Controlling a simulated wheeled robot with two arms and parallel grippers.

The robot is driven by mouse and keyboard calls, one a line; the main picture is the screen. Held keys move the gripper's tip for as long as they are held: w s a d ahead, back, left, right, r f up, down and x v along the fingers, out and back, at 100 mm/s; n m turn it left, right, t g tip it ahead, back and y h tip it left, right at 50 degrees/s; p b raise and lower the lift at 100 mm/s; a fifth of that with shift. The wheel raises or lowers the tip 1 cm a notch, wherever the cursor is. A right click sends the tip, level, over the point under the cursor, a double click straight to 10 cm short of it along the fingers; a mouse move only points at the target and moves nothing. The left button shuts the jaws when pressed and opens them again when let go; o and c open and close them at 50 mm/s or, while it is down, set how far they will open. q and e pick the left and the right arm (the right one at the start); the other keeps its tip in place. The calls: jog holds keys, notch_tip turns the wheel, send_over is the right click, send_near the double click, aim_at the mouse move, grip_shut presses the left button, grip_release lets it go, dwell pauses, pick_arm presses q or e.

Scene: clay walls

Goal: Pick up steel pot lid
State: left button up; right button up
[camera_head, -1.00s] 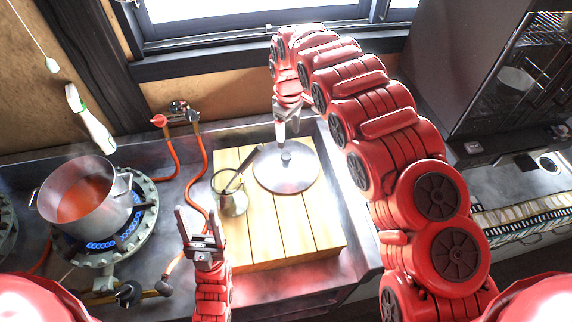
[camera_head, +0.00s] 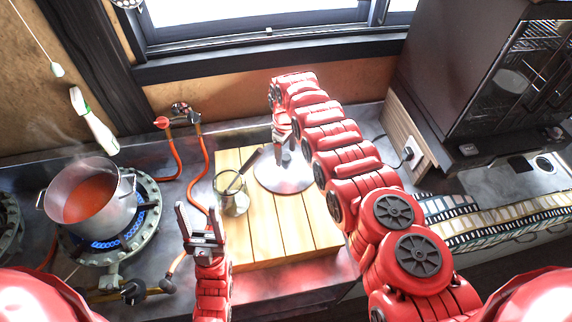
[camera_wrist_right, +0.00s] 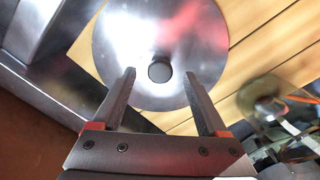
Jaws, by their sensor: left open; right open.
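The steel pot lid (camera_head: 274,178) lies flat on the wooden board, partly hidden by my right arm in the head view. In the right wrist view the lid (camera_wrist_right: 115,40) is a shiny disc with a round knob (camera_wrist_right: 159,71) near its middle. My right gripper (camera_wrist_right: 160,80) is open above the lid, and its fingers appear on either side of the knob; I cannot tell their height over it. In the head view my right gripper (camera_head: 287,150) is mostly hidden. My left gripper (camera_head: 200,222) is open and empty, pointing up left of the board.
The wooden board (camera_head: 285,230) also bears a glass jar (camera_head: 233,198) with a dark utensil, left of the lid. A steaming pot (camera_head: 100,200) of red soup stands on a lit burner (camera_head: 140,232) at left. Orange hoses (camera_head: 207,165) run between. A window is behind.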

jog(key=shift+d+f, duration=0.1)
jog(key=shift+f, duration=0.65)
grip_shut()
jog(key=shift+r, duration=0.1)
dwell(0.8)
